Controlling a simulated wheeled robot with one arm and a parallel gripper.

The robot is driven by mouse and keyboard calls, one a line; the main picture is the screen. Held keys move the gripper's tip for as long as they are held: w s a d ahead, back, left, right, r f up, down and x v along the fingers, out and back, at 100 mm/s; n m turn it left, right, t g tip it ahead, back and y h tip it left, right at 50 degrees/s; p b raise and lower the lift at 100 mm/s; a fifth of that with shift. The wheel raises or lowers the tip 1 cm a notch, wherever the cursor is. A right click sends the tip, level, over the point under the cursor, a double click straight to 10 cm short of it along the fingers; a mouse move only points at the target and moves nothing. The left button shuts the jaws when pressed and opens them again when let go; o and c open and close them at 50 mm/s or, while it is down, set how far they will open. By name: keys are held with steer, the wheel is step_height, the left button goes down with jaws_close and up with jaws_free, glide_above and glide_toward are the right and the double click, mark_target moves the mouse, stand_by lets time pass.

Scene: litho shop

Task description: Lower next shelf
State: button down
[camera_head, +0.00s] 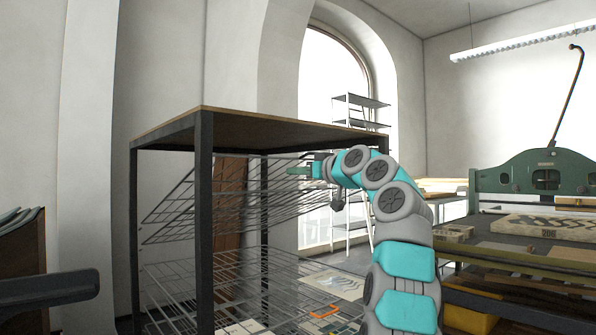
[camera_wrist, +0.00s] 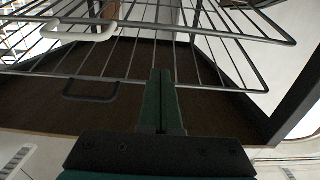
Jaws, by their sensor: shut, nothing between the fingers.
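The drying rack (camera_head: 205,215) stands at left centre in the head view, with a dark frame and a brown top. Several wire shelves (camera_head: 170,207) are tilted up under the top; others (camera_head: 255,290) lie lower and flatter. My gripper (camera_head: 298,171) is at the front edge of the raised shelves, just below the top. In the wrist view my green fingers (camera_wrist: 161,80) are together and empty, beside the wire shelves (camera_wrist: 130,62). A white handle (camera_wrist: 80,27) and a dark handle (camera_wrist: 90,95) show left of the fingers. Whether the fingers touch a wire is unclear.
Sheets lie on the low shelves, where an orange handle (camera_head: 323,311) shows. A green press (camera_head: 545,172) with a long bed stands right. A white ladder (camera_head: 345,225) and shelf unit are behind, near the arched window. A dark bar (camera_head: 45,288) is at lower left.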

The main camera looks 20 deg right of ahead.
mark_target(282, 191)
steer(key=p+x, duration=0.3)
steer(key=x, duration=0.3)
steer(key=shift+w+a+r, duration=0.1)
steer(key=shift+w+r, duration=0.05)
steer(key=shift+r, duration=0.05)
steer(key=shift+w+a+f+b, duration=0.1)
steer(key=shift+w+f+b, duration=0.1)
steer(key=shift+f+b, duration=0.4)
steer(key=shift+s+d+f+b, duration=0.1)
steer(key=shift+s+f+b, duration=0.15)
steer(key=shift+f+b, duration=0.5)
steer(key=shift+s+d+f+b, duration=0.1)
steer(key=shift+s+f+b, duration=0.15)
steer(key=shift+f+b, duration=0.45)
steer(key=shift+f, duration=0.1)
